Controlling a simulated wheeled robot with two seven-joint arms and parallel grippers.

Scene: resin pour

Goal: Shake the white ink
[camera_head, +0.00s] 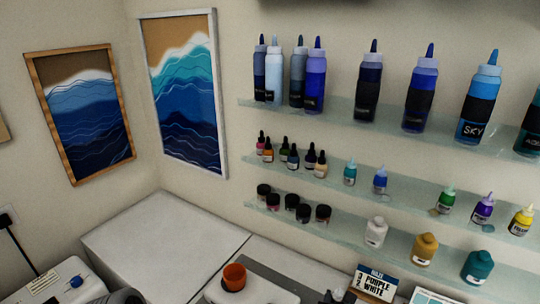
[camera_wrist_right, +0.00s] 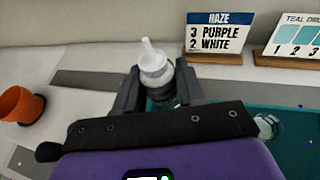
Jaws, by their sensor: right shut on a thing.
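My right gripper (camera_wrist_right: 160,90) is shut on a small white-capped bottle, the white ink (camera_wrist_right: 156,66), in the right wrist view. The bottle is upright, with its pale pointed nozzle above the dark fingers. Its lower part is mostly hidden by the fingers and the wrist. In the head view my right gripper (camera_head: 338,297) shows only partly at the bottom edge, with the bottle hardly visible there. My left gripper does not show clearly in either view.
A HAZE recipe card (camera_head: 376,282) reading 3 purple, 2 white stands behind the bottle. Glass shelves (camera_head: 400,177) on the wall hold several ink bottles and jars. The left worktop (camera_head: 165,245) is clear.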

